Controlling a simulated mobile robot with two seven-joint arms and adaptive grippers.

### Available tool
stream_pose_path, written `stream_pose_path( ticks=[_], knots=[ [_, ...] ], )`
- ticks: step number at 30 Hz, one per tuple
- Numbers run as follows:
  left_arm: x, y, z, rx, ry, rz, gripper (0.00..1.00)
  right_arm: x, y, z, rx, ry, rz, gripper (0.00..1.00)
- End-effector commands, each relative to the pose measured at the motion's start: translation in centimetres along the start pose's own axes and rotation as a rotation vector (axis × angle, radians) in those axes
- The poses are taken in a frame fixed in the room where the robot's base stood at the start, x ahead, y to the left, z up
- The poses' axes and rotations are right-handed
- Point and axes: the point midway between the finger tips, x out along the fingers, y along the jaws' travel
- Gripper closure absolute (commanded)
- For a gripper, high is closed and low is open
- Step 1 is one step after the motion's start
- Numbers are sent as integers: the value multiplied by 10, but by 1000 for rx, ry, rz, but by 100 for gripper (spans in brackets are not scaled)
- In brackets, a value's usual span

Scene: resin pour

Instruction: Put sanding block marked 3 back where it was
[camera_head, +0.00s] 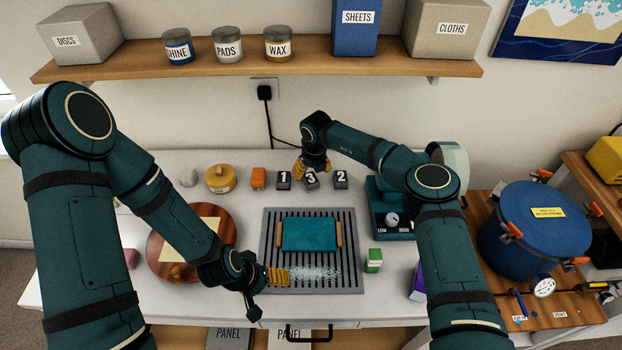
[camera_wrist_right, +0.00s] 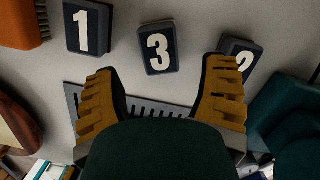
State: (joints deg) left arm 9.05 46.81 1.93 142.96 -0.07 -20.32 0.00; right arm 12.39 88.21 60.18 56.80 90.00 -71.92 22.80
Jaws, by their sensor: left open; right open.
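Sanding block 3 (camera_head: 311,180) is a dark block with a white 3 on top. It sits on the white table between sanding block 1 (camera_head: 284,180) and sanding block 2 (camera_head: 341,179), turned slightly. In the right wrist view, block 3 (camera_wrist_right: 158,47) lies between and just ahead of the open fingers, with a gap on both sides. My right gripper (camera_head: 313,168) is open at block 3 and holds nothing. In the wrist view its right finger partly covers block 2 (camera_wrist_right: 241,50). My left gripper (camera_head: 279,277) is open and empty over the left part of the slotted grate (camera_head: 350,285).
A teal pad with wooden edges (camera_head: 309,234) and pale dust lie on the grate. An orange brush (camera_head: 259,178) and yellow pot (camera_head: 219,179) stand left of the blocks. A teal scale (camera_head: 390,222) stands right, near my right arm. A blue pressure pot (camera_head: 533,230) is further right.

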Motion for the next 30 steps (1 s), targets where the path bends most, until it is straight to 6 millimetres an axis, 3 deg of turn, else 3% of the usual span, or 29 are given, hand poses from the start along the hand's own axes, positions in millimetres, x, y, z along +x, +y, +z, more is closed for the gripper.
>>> stream_pose_path(
  ticks=[6,11,30],
  knots=[
    [0,0,0,0,0,0,28,-42,-1,0,0,-1,-1,28],
    [0,0,0,0,0,0,28,-57,0,0,0,0,0,28],
    [0,0,0,0,0,0,28,-62,0,0,1,1,1,28]
  ],
)
